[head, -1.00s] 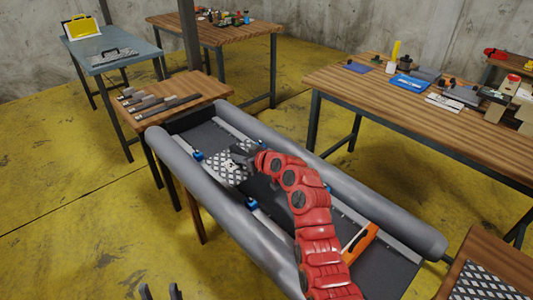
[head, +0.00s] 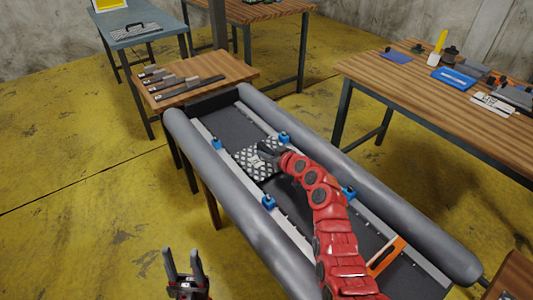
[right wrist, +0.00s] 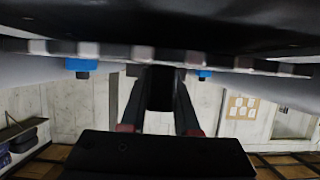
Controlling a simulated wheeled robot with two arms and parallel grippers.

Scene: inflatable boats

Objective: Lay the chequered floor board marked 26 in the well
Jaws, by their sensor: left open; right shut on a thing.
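The chequered floor board (head: 245,157) is over the far half of the well, between the boat's two grey tubes. Its marking is too small to read. My right gripper (head: 270,153) is shut on the board near its right side; whether the board touches the well's dark floor (head: 237,127) I cannot tell. In the right wrist view the board (right wrist: 215,57) shows nearly edge-on above the fingers. My left gripper (head: 182,254) is open and empty, left of the boat's near-left tube (head: 222,196).
Blue clamps (head: 268,202) sit along the pale side rails. An orange-handled tool (head: 387,256) lies in the boat's near end. A small table (head: 222,72) with several dark bars stands beyond the boat, and a long wooden table (head: 400,85) at the right.

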